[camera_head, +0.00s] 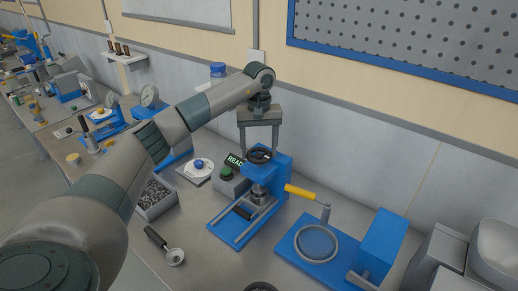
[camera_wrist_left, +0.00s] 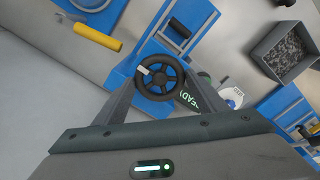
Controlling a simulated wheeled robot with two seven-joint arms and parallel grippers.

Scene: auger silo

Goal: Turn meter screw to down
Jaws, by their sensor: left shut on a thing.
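The black spoked handwheel (camera_head: 259,156) tops a blue machine (camera_head: 277,172) in the middle of the bench; it looks like the meter screw's wheel. My left gripper (camera_head: 259,149) points down from above, its two fingers shut on the wheel's rim from opposite sides. In the left wrist view the wheel (camera_wrist_left: 160,78) sits between the fingertips (camera_wrist_left: 161,80), with a white mark at its left side. I cannot read a direction label. My right gripper is not in view.
A yellow-handled lever (camera_head: 304,193) and a blue stand with a round pan (camera_head: 316,242) are to the right. A READY display (camera_head: 235,160), a green button (camera_head: 226,173) and a grey bin of pellets (camera_head: 157,197) are to the left. A scoop (camera_head: 172,254) lies in front.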

